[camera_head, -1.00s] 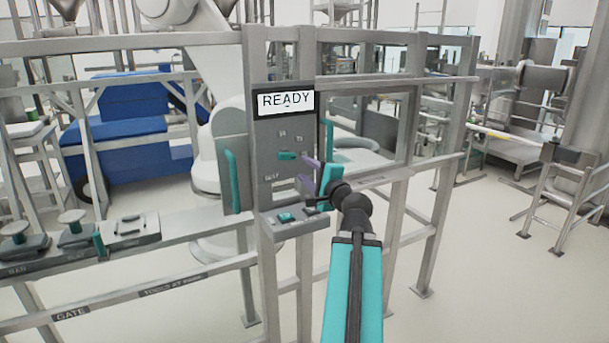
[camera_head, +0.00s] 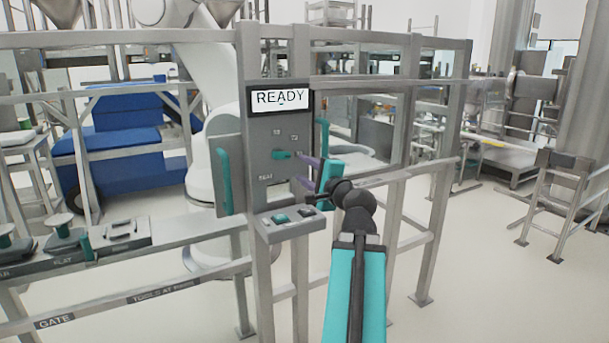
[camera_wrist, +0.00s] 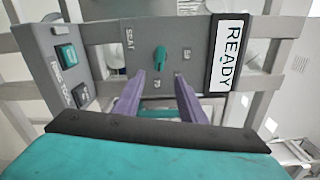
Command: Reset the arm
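A grey control panel (camera_head: 262,211) stands on the frame, with a screen (camera_head: 280,100) reading READY. It carries a teal selector knob (camera_head: 282,155), and a lower ledge holds a teal button (camera_head: 281,218) and a dark switch (camera_head: 306,213). My gripper (camera_head: 303,170) is just right of the panel, near the knob's height. In the wrist view, my gripper's (camera_wrist: 160,75) two purple fingers are spread apart with nothing between them. The teal knob (camera_wrist: 160,58) lies beyond the gap between the tips, apparently apart from them. The teal button (camera_wrist: 67,54) shows at upper left.
Metal rails (camera_head: 400,88) surround the panel. A teal handle (camera_head: 225,180) is left of it. A tool shelf (camera_head: 125,232) with several fixtures lies at left. A white robot arm (camera_head: 205,150) and a blue machine (camera_head: 120,145) stand behind. Open floor (camera_head: 480,265) lies at right.

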